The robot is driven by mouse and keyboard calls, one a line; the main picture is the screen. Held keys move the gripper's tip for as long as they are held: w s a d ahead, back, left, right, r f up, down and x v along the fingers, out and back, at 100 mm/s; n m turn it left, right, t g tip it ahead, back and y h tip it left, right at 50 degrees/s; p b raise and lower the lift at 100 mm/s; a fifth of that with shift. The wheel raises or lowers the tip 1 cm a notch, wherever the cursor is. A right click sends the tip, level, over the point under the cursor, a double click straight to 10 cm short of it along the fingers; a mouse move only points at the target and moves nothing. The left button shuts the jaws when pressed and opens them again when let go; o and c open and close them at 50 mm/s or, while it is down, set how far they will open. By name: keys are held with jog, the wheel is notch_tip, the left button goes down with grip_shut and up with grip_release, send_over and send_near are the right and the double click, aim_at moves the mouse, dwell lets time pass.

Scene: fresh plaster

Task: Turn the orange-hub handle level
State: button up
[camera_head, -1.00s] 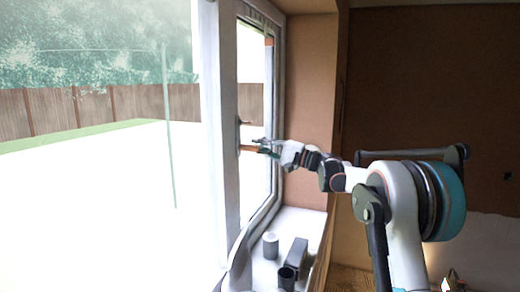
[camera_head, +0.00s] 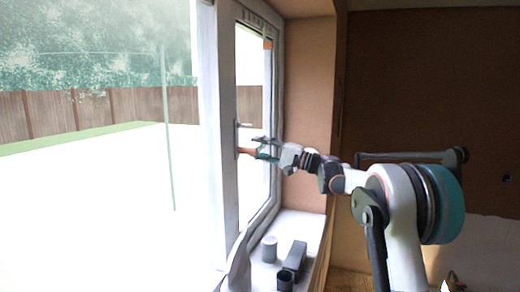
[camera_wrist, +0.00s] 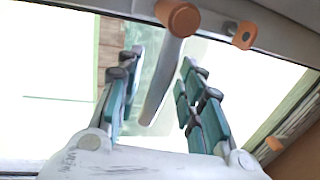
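The handle has a round orange hub (camera_wrist: 178,17) at the top of the wrist view, on the window frame. Its grey lever (camera_wrist: 155,95) runs down from the hub, roughly square to the frame edge in that view. My gripper (camera_wrist: 160,75) has its teal-lined fingers spread, one on each side of the lever, with a visible gap on both sides. In the head view my gripper (camera_head: 266,148) is at the window frame, beside an orange part (camera_head: 247,151); the lever is hard to make out there.
A second orange fitting (camera_wrist: 245,35) sits on the frame beside the hub. The reveal wall (camera_head: 307,110) is just right of my wrist.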

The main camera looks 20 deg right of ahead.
jog(key=v, duration=1.2)
